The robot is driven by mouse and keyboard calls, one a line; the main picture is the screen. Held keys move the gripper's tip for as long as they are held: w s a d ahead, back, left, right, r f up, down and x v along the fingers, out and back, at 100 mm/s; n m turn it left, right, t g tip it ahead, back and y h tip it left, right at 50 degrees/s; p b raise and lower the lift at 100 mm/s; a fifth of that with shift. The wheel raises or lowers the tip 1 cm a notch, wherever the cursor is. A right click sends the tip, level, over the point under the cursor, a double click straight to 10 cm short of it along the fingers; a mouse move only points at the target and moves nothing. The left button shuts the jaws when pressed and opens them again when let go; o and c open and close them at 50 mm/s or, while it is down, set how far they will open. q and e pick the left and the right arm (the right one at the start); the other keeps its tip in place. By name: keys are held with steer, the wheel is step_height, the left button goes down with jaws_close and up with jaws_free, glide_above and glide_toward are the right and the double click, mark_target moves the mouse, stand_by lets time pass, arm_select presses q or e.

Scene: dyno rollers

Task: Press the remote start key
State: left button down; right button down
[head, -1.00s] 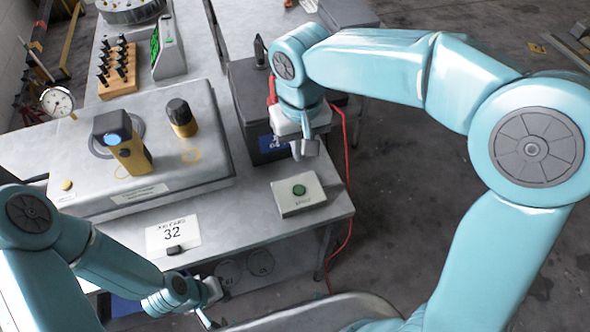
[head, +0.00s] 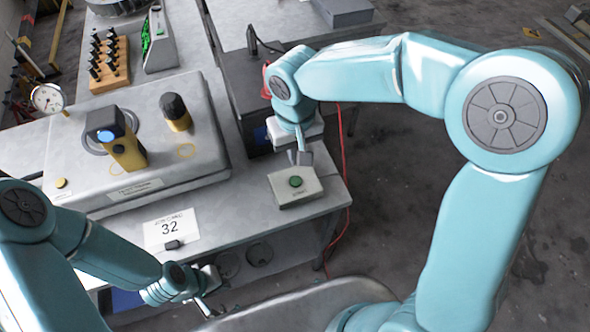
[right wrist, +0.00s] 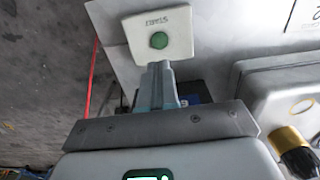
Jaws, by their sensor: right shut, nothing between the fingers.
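The remote start key is a round green button (head: 296,182) on a small pale box (head: 283,194) at the bench's near right corner. In the right wrist view the button (right wrist: 158,40) sits on the box face (right wrist: 175,22), marked START. My right gripper (head: 300,158) is shut and empty, its fingertips just beyond the button in the head view. In the right wrist view the fingertips (right wrist: 158,66) point at the button, close to it; contact cannot be told. My left gripper (head: 209,299) is low by the bench's front edge; its jaw state is unclear.
A grey plate (head: 75,180) with a yellow-black device (head: 128,150) and a dark knob (head: 176,112) lies left on the bench. A card reading 32 (head: 160,222) lies in front. A dark battery-like box (head: 235,85) and red cable (head: 345,190) are near my right arm.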

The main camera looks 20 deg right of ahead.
mark_target(296, 180)
step_height(296, 180, down, 8)
steer(key=shift+f+p, duration=0.1)
steer(key=shift+p, duration=0.35)
steer(key=shift+s, duration=0.1)
steer(key=shift+f, duration=0.15)
